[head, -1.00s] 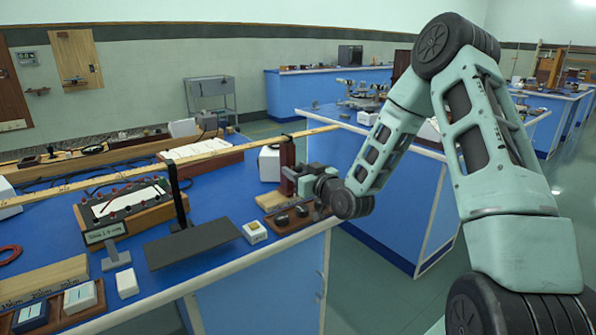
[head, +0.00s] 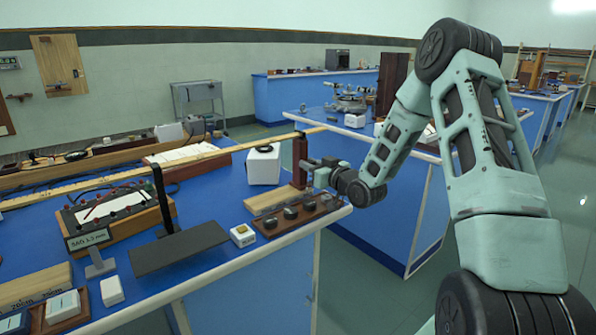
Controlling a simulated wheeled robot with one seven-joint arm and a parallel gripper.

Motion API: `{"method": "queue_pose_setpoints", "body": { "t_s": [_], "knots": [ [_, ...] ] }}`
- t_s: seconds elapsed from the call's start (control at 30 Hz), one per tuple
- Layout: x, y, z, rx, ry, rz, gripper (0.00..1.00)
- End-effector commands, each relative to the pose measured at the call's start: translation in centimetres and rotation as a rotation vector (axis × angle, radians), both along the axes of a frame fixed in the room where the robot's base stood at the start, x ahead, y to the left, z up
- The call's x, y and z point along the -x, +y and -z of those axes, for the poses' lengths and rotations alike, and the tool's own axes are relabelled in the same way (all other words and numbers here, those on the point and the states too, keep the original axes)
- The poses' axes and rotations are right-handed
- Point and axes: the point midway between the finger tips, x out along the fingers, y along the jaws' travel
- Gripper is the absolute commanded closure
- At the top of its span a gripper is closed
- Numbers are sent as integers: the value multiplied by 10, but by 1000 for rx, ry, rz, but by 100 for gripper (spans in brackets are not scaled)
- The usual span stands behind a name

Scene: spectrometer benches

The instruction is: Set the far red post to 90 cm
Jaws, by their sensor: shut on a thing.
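The far red post (head: 299,158) is a dark red upright. It stands near the right end of the long yellow wooden rule (head: 225,150), whose top passes across it. My gripper (head: 314,172) is at the post's right side, shut on it about halfway up. The fingertips are small and partly hidden against the post, and so is the exact contact. The rule's scale marks are too small to read here.
A white block (head: 263,165) stands behind and left of the red post. A wooden board (head: 270,200) and a dark tray with several round pieces (head: 297,218) lie in front, near the bench edge. A black plate (head: 180,248) is further left. Floor shows to the right.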

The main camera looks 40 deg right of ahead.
Motion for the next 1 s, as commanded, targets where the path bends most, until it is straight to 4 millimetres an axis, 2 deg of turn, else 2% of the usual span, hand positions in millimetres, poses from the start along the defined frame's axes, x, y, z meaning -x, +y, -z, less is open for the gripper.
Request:
{"method": "queue_pose_setpoints", "body": {
  "t_s": [0.3, 0.33, 0.4, 1.0],
  "knots": [
    [0, -7, -2, 2, -2, 8, 100],
    [0, -7, -2, 2, -3, 8, 76],
    [0, -8, -2, 2, -3, 10, 56],
    [1, -4, 0, 1, 0, 3, 56]
  ]
}}
